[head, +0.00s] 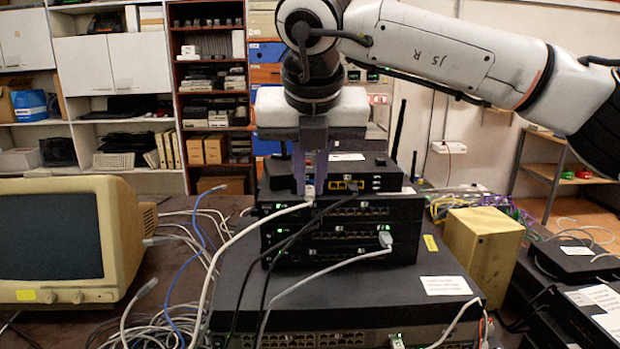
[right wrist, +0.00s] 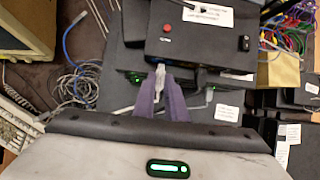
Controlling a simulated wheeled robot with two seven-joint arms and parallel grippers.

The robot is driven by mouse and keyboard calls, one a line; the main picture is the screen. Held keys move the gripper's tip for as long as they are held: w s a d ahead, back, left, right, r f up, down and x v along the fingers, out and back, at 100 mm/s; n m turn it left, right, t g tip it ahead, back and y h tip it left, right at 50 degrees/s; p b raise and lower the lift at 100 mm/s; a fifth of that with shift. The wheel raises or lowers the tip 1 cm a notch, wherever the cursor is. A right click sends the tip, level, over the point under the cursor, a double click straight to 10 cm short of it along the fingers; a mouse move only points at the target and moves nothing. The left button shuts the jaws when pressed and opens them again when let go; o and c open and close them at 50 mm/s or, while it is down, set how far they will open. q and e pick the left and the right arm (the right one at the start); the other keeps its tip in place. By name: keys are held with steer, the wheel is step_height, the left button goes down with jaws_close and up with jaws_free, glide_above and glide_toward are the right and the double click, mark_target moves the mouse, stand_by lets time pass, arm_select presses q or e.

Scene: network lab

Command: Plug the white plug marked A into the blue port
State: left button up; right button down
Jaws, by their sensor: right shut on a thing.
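My right gripper (head: 311,188) comes down from above at the front of the small top black device (head: 365,180). Its purple fingers are shut on a white plug (head: 309,191), with a white cable (head: 232,240) running down to the left. In the right wrist view the plug (right wrist: 160,70) sits between the fingertips (right wrist: 160,85), its tip at the device's front edge. I cannot tell whether it is inside a port. No letter on it is readable. Yellow ports (head: 345,185) show right of the gripper; the blue port is not clearly visible, perhaps hidden by the fingers. My left gripper is out of view.
Black switches (head: 350,235) are stacked under the device, on a wider black unit (head: 345,300). A grey plug (head: 386,240) sits in a lower switch. Black cables cross the stack's front. A beige monitor (head: 75,245) and loose cables lie left; a wooden box (head: 483,245) stands right.

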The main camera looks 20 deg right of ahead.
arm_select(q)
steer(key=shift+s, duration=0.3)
arm_select(e)
steer(key=shift+w+d, duration=0.15)
steer(key=shift+w, duration=0.3)
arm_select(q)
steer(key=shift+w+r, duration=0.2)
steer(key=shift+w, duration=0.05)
arm_select(e)
steer(key=shift+w, duration=0.25)
stand_by(0.7)
steer(key=c, duration=1.7)
jaws_free()
steer(key=shift+d, duration=0.1)
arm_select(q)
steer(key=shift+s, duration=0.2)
arm_select(e)
steer(key=v, duration=1)
steer(key=shift+r, duration=0.15)
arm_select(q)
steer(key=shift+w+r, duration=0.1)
